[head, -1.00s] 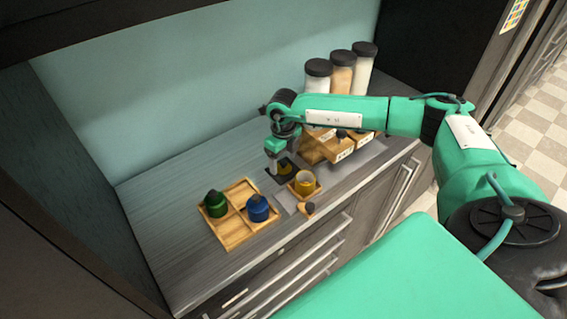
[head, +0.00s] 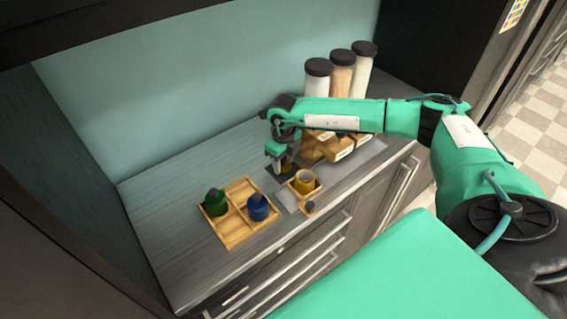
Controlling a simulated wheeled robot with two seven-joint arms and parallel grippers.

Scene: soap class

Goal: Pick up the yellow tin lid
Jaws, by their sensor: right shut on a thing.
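The yellow tin lid (head: 287,167) shows only as a small yellowish patch on a dark mat, at the fingertips of my right gripper (head: 284,164). The gripper points down and is shut on the lid; its fingers hide most of it. I cannot tell whether the lid is clear of the mat. The open yellow tin (head: 305,182) stands upright in a small wooden tray, just right of and nearer than the gripper. My left gripper is not in view.
A divided wooden tray (head: 236,236) at the left holds a green tin (head: 215,202) and a blue tin (head: 258,207). Wooden boxes (head: 335,149) stand under my right forearm. Several black-capped jars (head: 341,75) stand behind. The counter's left part is clear.

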